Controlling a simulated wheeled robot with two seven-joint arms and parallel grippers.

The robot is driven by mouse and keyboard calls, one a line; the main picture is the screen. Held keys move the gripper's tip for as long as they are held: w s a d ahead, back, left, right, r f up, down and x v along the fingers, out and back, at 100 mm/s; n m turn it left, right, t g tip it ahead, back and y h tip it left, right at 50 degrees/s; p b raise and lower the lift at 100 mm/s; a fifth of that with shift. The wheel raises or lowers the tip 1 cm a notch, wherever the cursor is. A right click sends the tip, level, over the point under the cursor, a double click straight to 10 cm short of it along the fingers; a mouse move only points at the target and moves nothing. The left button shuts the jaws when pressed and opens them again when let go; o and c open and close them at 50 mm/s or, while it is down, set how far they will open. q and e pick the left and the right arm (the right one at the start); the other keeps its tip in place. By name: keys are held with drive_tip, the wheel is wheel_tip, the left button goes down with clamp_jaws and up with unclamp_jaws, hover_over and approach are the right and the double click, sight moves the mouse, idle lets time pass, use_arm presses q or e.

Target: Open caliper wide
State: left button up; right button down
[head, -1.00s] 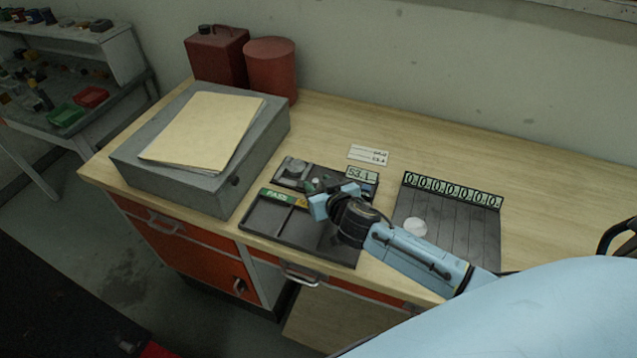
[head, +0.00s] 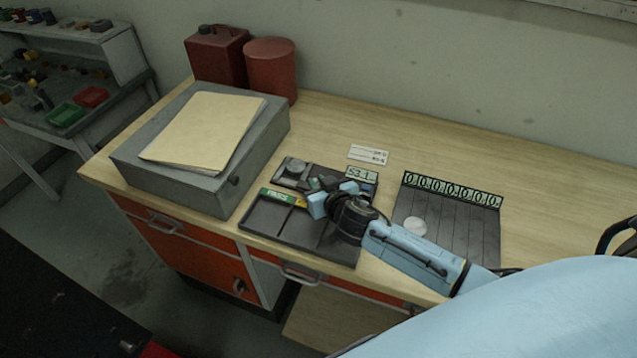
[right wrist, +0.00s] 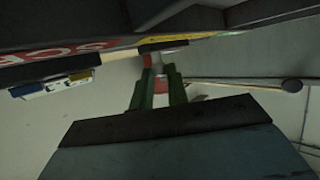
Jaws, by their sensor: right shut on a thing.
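The caliper is a dark fixture at the back of the tray area, with a round grey piece (head: 293,171) at its left and a small display (head: 361,174) reading about 53.1. My right gripper (head: 322,185) is over the fixture, between the round piece and the display, and hides part of it. In the right wrist view its green fingers (right wrist: 157,80) are closed on a small pale metal part, seemingly of the caliper; which part is unclear. My left gripper is not in view.
A dark divided tray (head: 262,224) with a green label lies in front of the caliper. A ribbed rack (head: 460,226) holding a pale disc (head: 416,226) is to the right. A grey block (head: 170,175) with a folder (head: 203,130) stands left. The back right bench is clear.

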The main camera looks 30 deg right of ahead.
drive_tip(key=shift+s+d, duration=0.6)
drive_tip(key=shift+s, duration=0.15)
drive_tip(key=shift+s+d, duration=0.1)
drive_tip(key=c, duration=1.5)
unclamp_jaws()
drive_tip(key=shift+c, duration=0.2)
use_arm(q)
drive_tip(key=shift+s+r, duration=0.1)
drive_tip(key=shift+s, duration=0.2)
use_arm(e)
drive_tip(key=shift+o, duration=0.9)
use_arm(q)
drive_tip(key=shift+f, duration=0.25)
use_arm(e)
drive_tip(key=v, duration=1.3)
